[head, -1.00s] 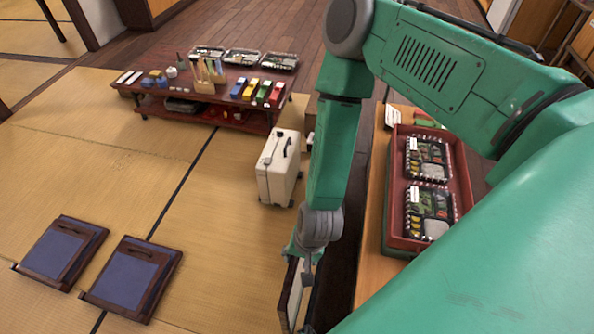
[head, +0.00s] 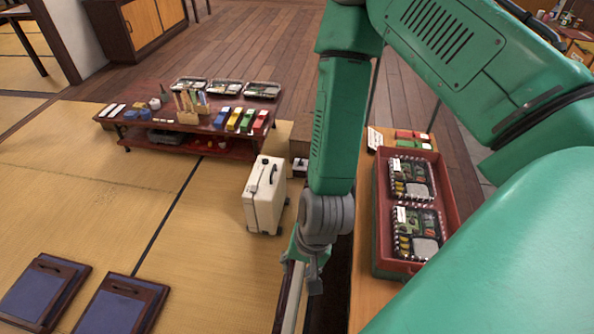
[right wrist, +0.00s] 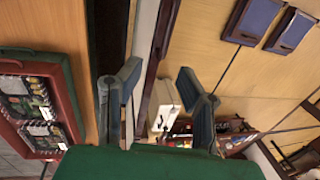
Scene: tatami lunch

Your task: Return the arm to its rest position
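My right arm, green with grey joints, reaches down through the middle of the head view. Its gripper (head: 309,272) hangs low there, above a narrow pale-topped panel edge (head: 290,300). In the right wrist view the gripper (right wrist: 160,92) has its two dark fingers wide apart with nothing between them. The pale panel edge and a white suitcase (right wrist: 162,108) show in the background beyond the fingers. My left gripper is in neither view.
A wooden counter (head: 362,250) beside my right arm bears a red tray (head: 377,205) with bento boxes (head: 412,178). The white suitcase (head: 264,200) stands on the tatami by a low table (head: 185,128). Blue floor cushions (head: 122,305) lie front left. Open tatami lies between.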

